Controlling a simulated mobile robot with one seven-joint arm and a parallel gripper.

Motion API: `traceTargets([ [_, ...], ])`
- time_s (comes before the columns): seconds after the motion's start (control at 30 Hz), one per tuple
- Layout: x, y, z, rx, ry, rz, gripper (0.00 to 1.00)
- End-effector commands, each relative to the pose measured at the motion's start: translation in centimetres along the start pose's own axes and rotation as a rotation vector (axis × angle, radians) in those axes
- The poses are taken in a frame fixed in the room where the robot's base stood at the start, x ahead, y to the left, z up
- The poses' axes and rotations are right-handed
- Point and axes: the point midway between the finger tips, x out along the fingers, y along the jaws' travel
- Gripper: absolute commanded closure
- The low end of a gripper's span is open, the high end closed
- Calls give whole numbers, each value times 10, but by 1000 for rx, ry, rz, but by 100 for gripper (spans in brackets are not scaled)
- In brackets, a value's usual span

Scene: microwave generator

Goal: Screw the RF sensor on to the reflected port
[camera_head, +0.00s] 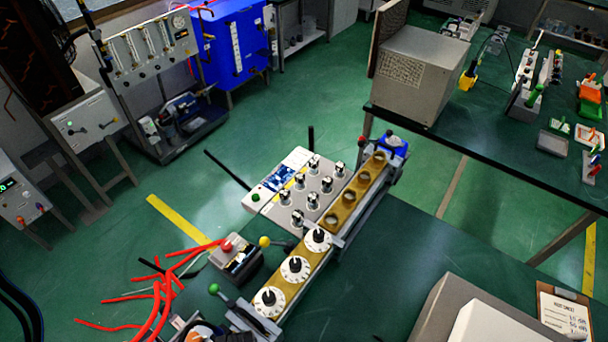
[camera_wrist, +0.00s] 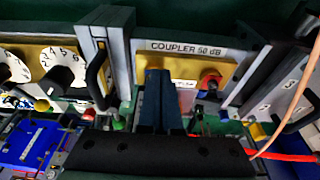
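In the wrist view, a gold panel labelled COUPLER 50 dB (camera_wrist: 188,62) stands straight ahead of my gripper (camera_wrist: 160,80). An orange-red port (camera_wrist: 210,80) shows at the panel's right. A smaller orange-red piece shows at the left, just above my fingertips, and the fingers hide most of that spot. A small label between the two is partly covered, so I cannot tell which port is the reflected one. My blue-grey fingers are close together in front of the panel. I cannot make out an RF sensor or whether the fingers hold one. My gripper is not clearly seen in the head view.
A row of gold-faced modules with white dials (camera_head: 295,268) runs along the bench. Red cables (camera_head: 165,290) lie at the left. In the wrist view, black handles flank the coupler, and a thin tan cable (camera_wrist: 290,105) crosses at right. A grey box (camera_head: 418,72) stands on another bench.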

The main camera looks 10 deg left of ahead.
Motion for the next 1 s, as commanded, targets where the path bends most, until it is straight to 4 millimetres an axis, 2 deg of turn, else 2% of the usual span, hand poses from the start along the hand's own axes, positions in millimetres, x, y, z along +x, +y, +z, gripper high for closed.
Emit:
traceTargets([
  [0.5,0,-3,-3,-7,5,-3,100],
  [0.8,-3,-4,5,-5,3,-2,100],
  [1.0,-18,-4,2,-4,2,-1,100],
])
